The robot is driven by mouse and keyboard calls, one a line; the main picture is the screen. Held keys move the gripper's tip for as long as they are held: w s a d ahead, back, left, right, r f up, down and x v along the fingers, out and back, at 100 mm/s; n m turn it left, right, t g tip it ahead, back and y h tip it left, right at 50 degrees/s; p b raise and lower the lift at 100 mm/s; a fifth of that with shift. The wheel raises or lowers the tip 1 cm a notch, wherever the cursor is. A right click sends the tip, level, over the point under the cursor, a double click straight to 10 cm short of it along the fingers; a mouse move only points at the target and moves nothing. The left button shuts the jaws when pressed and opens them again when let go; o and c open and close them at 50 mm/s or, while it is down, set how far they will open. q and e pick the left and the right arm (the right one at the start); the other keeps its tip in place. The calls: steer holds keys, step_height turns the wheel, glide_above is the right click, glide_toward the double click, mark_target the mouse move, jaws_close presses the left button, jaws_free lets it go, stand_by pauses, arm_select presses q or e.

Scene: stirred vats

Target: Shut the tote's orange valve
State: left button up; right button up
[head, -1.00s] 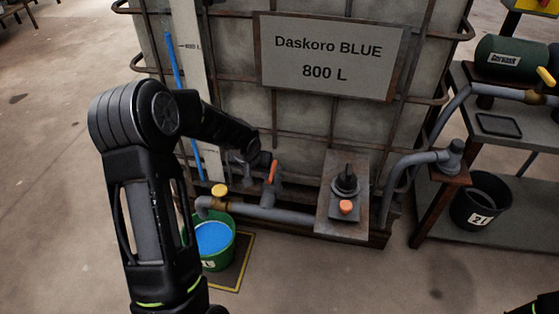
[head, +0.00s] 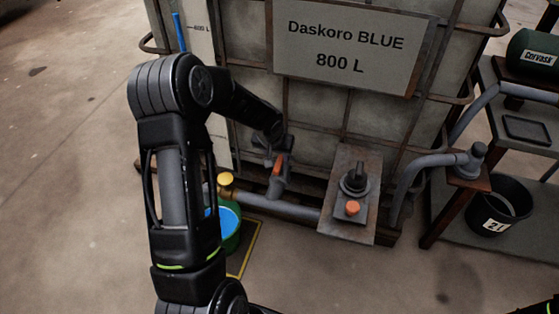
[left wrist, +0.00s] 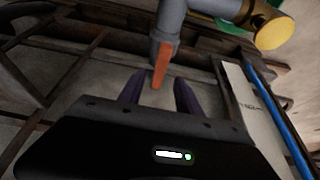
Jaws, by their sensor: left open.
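The tote (head: 303,108) is a big caged grey container with a "Daskoro BLUE 800 L" sign. Its orange valve handle (head: 279,164) stands at the low front, on a grey outlet above a horizontal pipe. In the left wrist view the orange handle (left wrist: 161,66) points roughly in line with the grey pipe stub. My left gripper (head: 272,152) is at the handle; its arm hides part of it. In the left wrist view the left gripper (left wrist: 158,88) is open, with the handle's tip between its two dark fingers, and gaps show on both sides.
A yellow-capped pipe end (head: 226,180) stands over a green bucket (head: 231,238) of blue liquid, partly hidden by my arm. A plate with a black knob and orange button (head: 352,208) is right of the valve. A black bucket (head: 497,205) sits on the right-hand shelf.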

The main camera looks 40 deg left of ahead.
mark_target(280, 161)
arm_select(q)
steer(key=x, duration=0.5)
steer(key=shift+f+b, duration=0.1)
steer(key=shift+b, duration=0.25)
jaws_close()
